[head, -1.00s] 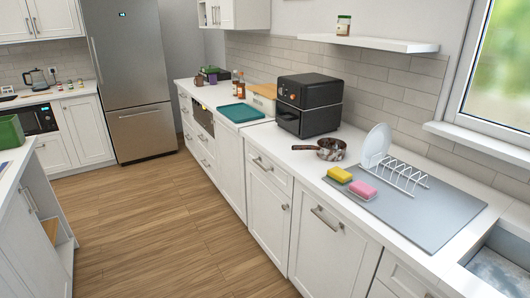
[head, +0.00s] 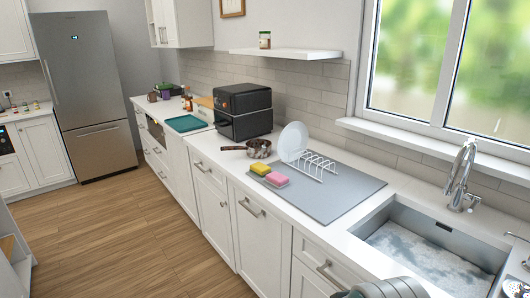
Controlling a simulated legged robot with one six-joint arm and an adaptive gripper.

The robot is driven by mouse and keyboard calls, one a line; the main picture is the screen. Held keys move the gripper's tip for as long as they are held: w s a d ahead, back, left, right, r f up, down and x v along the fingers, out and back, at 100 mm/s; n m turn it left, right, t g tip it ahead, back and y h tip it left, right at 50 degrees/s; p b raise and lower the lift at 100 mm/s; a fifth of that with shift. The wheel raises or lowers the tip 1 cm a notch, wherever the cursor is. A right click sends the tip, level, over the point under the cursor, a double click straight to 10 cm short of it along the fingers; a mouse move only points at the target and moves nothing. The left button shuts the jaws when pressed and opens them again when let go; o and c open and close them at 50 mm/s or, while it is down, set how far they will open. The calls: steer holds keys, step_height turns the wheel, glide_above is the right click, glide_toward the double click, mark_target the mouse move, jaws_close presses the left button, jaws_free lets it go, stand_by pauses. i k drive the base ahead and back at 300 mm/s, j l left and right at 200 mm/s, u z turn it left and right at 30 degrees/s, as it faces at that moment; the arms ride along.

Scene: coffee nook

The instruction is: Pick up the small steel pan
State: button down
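The small steel pan (head: 258,149) sits on the white countertop, in front of the black air-fryer oven and left of the dish rack. Its dark handle points left. It looks upright, and the inside is too small to make out.
A black oven (head: 243,110) stands behind the pan. A white plate (head: 293,141) leans in a wire rack (head: 318,166) on a grey mat (head: 340,192), with yellow (head: 261,168) and pink (head: 277,179) sponges. The sink (head: 420,250) and faucet (head: 461,176) are right. The wooden floor (head: 120,240) is open.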

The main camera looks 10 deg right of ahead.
mark_target(246, 149)
steer(key=z, duration=1.45)
steer(key=u, duration=1.45)
steer(key=i+j+u, duration=0.3)
steer(key=i, duration=0.15)
steer(key=i+u, duration=0.3)
steer(key=i, duration=0.15)
steer(key=i+j+z, duration=0.1)
steer(key=i+z, duration=0.25)
steer(key=i, duration=0.15)
steer(key=i+j+z, duration=0.3)
steer(key=i, duration=0.2)
